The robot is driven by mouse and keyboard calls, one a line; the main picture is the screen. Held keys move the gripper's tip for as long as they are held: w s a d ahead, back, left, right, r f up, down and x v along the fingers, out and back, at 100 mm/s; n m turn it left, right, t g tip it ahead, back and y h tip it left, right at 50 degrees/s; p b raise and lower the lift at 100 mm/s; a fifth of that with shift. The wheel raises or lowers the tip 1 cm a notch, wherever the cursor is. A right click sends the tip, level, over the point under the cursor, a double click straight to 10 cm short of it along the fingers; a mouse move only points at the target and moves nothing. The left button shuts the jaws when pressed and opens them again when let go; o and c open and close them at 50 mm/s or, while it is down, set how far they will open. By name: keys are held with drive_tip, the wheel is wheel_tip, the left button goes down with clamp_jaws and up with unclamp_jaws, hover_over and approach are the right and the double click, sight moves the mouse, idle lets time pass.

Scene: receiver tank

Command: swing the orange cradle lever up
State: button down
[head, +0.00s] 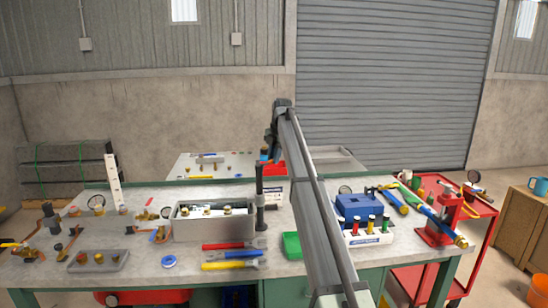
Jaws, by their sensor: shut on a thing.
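My arm runs from the lower middle up and away, then bends down to my gripper (266,147), small and dark at its far end. A small patch of orange and blue (264,156) shows right at the fingertips, above a dark upright post (260,190). The gripper is shut on this orange part, which looks like the orange cradle lever. The fingers and most of the lever are too small and too covered to make out, and the lever's angle cannot be told.
A grey open tray (213,226) with brass fittings stands left of the post. Red, blue and yellow tools (232,255) lie in front. A green tray (292,245), a blue box (361,207) and a red vice (437,232) are to the right. A second bench (190,171) stands behind.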

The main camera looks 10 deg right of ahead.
drive_tip(key=shift+s, duration=0.1)
idle(0.4)
drive_tip(key=s+m+h, duration=0.3)
drive_tip(key=s+m, duration=0.8)
drive_tip(key=m, duration=0.6)
drive_tip(key=shift+s+a+m, duration=0.25)
drive_tip(key=shift+a+m, duration=0.15)
drive_tip(key=shift+a, duration=0.05)
idle(0.4)
drive_tip(key=c, duration=1.1)
unclamp_jaws()
drive_tip(key=shift+o, duration=0.2)
wheel_tip(320, 180, up, 14)
drive_tip(key=s+a, duration=0.2)
drive_tip(key=shift+f, duration=0.2)
